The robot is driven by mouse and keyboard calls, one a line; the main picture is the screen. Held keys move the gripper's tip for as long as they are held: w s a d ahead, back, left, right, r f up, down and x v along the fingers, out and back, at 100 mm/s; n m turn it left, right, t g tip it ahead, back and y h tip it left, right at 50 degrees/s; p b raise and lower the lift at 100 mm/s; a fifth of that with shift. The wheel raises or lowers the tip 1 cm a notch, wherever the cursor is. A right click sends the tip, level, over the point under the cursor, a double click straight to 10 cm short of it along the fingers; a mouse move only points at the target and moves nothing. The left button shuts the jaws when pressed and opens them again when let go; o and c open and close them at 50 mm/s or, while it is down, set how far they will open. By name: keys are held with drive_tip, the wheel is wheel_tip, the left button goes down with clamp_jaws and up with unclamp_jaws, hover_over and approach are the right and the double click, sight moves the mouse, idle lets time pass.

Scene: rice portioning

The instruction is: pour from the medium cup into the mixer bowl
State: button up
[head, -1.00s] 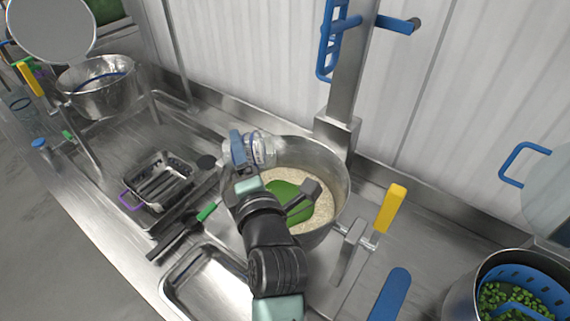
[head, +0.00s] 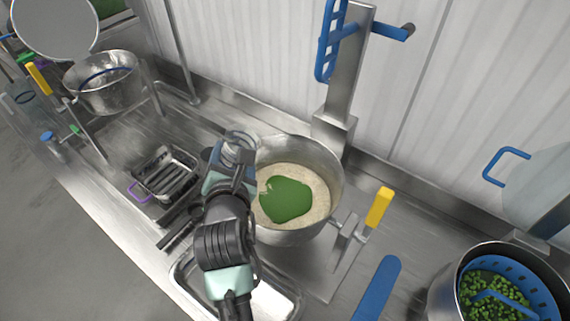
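The mixer bowl (head: 328,165) is a large steel bowl at the centre, holding pale rice-like grains with a dark green pool on top. My gripper (head: 232,163) is at the bowl's left rim, shut on a clear cup, which I take to be the medium cup (head: 239,145). The cup's round rim faces up towards the camera, and it is held beside and slightly over the bowl's left edge. The gripper and wrist hide the cup's lower part. Whether anything remains in the cup is too small to tell.
A steel tray with a purple handle (head: 134,190) lies to the left; another shallow tray (head: 183,277) is in front, partly behind my arm. A yellow-handled lever (head: 380,208) stands right of the bowl. A pot with a blue strainer (head: 545,290) of green pieces stands at far right.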

drive_tip(key=shift+a+f+n, duration=0.2)
drive_tip(key=shift+a+n, duration=0.1)
drive_tip(key=shift+a, duration=0.1)
drive_tip(key=p, duration=0.1)
drive_tip(key=a+n+h+p, duration=0.1)
drive_tip(key=p, duration=0.1)
drive_tip(key=shift+w+a+r+n, duration=0.15)
drive_tip(key=shift+r+n, duration=0.15)
drive_tip(key=shift+r, duration=0.1)
drive_tip(key=shift+a+f+n+h+p, duration=0.3)
drive_tip(key=shift+a+f+n+h, duration=0.1)
drive_tip(key=shift+f+n+h, duration=0.25)
drive_tip(key=shift+s+d+r+g+p, duration=0.1)
drive_tip(key=shift+s+r+g+p, duration=0.15)
drive_tip(key=shift+p, duration=0.25)
drive_tip(key=s+p, duration=0.1)
drive_tip(key=s, duration=0.1)
drive_tip(key=s+r+p, duration=0.1)
drive_tip(key=p, duration=0.1)
drive_tip(key=s+d+p, duration=0.1)
drive_tip(key=s, duration=0.1)
drive_tip(key=shift+s+r+p, duration=0.2)
drive_tip(key=shift+s+p, duration=0.1)
drive_tip(key=shift+s, duration=0.05)
approach(227, 166)
drive_tip(key=shift+s+d+f+p, duration=0.3)
drive_tip(key=shift+d+f+p, duration=0.2)
drive_tip(key=shift+d, duration=0.2)
